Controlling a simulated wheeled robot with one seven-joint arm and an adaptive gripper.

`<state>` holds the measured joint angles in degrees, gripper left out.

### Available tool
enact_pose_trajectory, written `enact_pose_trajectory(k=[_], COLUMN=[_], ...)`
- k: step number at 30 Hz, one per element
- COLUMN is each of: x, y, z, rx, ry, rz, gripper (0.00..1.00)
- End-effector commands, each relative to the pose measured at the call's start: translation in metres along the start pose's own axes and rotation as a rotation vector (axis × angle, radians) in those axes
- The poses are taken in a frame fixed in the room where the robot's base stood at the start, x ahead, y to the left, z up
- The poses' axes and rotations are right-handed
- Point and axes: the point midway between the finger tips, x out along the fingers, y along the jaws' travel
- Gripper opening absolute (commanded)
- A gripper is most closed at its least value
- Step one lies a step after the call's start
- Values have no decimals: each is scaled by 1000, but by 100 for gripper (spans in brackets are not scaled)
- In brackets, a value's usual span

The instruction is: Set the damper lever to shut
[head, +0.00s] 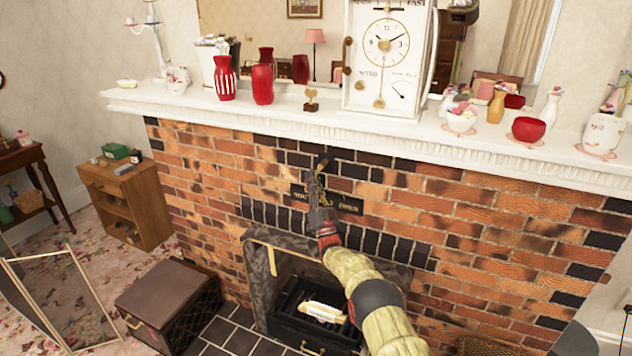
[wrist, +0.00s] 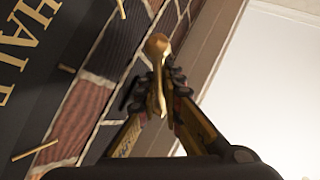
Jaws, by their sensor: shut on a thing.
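The damper lever (wrist: 157,48) is a brass rod with a rounded knob, seen in the wrist view between my fingers. My gripper (wrist: 161,88) is shut on it, with a dark fingertip on each side and the knob standing out beyond them. In the head view my gripper (head: 317,180) reaches up to the brick above the firebox, in front of the middle of a dark plate (head: 348,207) with gold lettering. OPEN reads at the plate's right end; the left word is blurred. The wrist view shows HALF on the plate (wrist: 38,70), beside the lever. My gripper hides most of the lever in the head view.
The white mantel shelf (head: 330,128) juts out just above my gripper, with a clock (head: 385,55), red vases and bowls on it. Below is the firebox with a grate (head: 300,320). A dark chest (head: 168,300) stands at the left of the hearth.

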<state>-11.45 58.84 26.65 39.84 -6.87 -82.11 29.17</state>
Motion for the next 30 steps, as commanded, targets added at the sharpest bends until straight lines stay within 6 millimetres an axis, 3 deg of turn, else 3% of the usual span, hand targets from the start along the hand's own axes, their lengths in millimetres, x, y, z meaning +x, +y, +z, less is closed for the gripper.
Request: enact_pose_trajectory(k=[20, 21, 30], x=[0, 0, 2], y=[0, 0, -1], z=[3, 3, 2], rx=[31, 31, 30], ry=[48, 48, 49], rz=[18, 18, 16], gripper=[0, 10, 26])
